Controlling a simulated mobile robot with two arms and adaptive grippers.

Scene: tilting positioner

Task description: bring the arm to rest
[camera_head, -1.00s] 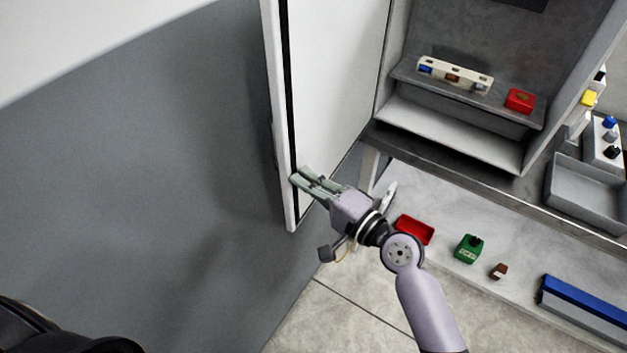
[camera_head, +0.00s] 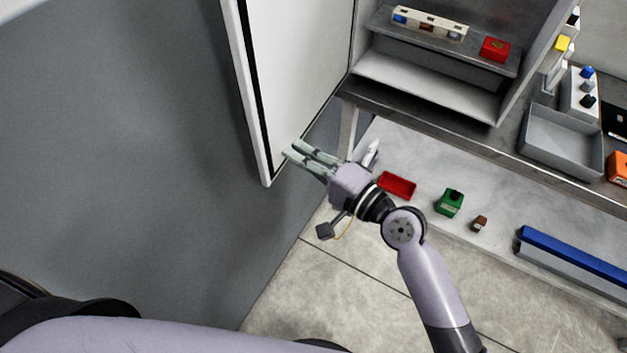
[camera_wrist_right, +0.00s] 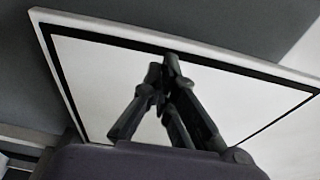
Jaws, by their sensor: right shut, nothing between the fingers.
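My right arm reaches up from the bottom of the head view. Its gripper (camera_head: 292,150) is shut and empty, beside the lower corner of an open white cabinet door (camera_head: 298,70). In the right wrist view the shut fingers (camera_wrist_right: 163,62) stand in front of the door panel (camera_wrist_right: 235,105), which has a black seal along its edge. I cannot tell whether the fingers touch the door. My left gripper is not in view.
The open cabinet holds a white rack (camera_head: 430,24) and a red block (camera_head: 494,49). A grey tray (camera_head: 561,142) is on the bench. Below are a red tray (camera_head: 397,185), a green box (camera_head: 450,202), a brown item (camera_head: 479,224) and a blue bar (camera_head: 575,255). Left is grey wall.

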